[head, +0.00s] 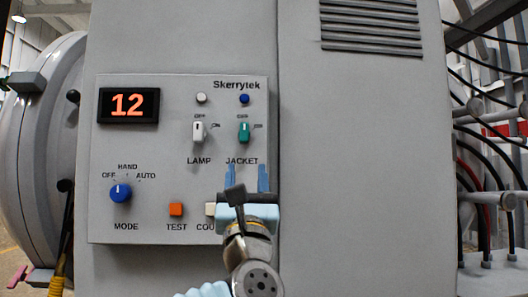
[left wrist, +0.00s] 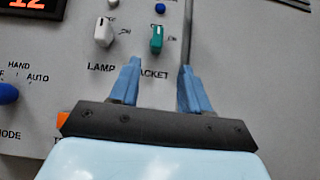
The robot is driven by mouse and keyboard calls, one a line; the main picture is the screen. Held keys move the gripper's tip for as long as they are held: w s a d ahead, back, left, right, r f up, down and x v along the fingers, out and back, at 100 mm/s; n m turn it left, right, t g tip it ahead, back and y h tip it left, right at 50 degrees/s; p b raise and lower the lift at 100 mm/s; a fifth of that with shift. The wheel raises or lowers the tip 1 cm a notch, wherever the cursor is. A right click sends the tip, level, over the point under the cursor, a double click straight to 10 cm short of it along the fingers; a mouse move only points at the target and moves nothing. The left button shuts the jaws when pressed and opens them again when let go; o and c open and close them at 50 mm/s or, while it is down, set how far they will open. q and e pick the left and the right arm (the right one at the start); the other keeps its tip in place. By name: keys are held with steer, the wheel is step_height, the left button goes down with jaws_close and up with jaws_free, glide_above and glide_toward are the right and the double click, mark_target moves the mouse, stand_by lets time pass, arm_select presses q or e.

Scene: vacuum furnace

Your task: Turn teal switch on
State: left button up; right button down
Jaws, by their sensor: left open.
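The teal switch (head: 243,132), labelled JACKET, is on the grey control panel, right of the white LAMP switch. It stands upright, its top toward the upper label, with another small label to its right. It also shows in the left wrist view (left wrist: 157,40). My left gripper (head: 247,174) is open and empty, its two blue fingers pointing up just below the switch. In the left wrist view the fingertips (left wrist: 160,75) are below and either side of the switch, apart from it. My right gripper is not in view.
The white LAMP switch (head: 198,131) is close on the left. A blue MODE knob (head: 120,193), an orange TEST button (head: 176,209) and a partly hidden pale button (head: 210,209) are lower. A display (head: 128,105) reads 12. Hoses and pipes (head: 490,150) are at far right.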

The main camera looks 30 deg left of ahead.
mark_target(244, 131)
arm_select(q)
steer(key=shift+n+y, duration=0.3)
steer(key=p+x, duration=0.6)
steer(key=x, duration=0.8)
steer(key=shift+s+r+p, duration=0.1)
steer(key=shift+s+p, duration=0.1)
steer(key=shift+p, duration=0.1)
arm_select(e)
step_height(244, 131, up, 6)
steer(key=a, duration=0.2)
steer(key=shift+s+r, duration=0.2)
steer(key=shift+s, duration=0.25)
arm_select(q)
steer(key=shift+c, duration=0.2)
